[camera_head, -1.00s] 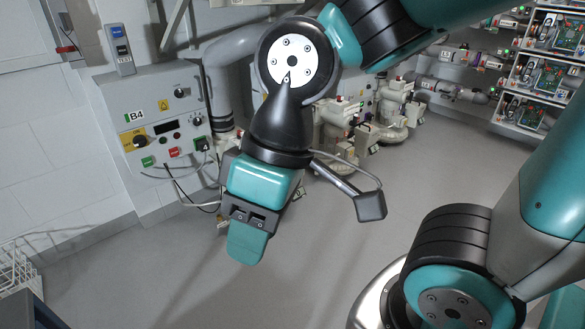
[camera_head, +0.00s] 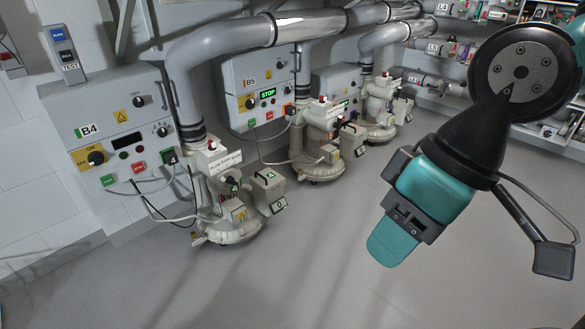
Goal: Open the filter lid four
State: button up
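The B4 blower (camera_head: 232,225) stands on the floor at left of centre, below a grey pipe, with a white label and a red knob on top. A beige part with small dark tags (camera_head: 268,190) juts from its right side. I cannot tell which part is filter lid four.
The B5 panel (camera_head: 258,88) and its blower (camera_head: 320,140) stand behind and right of B4. A further blower (camera_head: 382,108) stands beyond. Large grey pipes (camera_head: 300,28) run overhead. The grey floor (camera_head: 290,285) in front is clear.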

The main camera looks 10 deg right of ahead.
aim_at(266, 182)
jog(key=i, duration=2.2)
jog(key=u, duration=1.15)
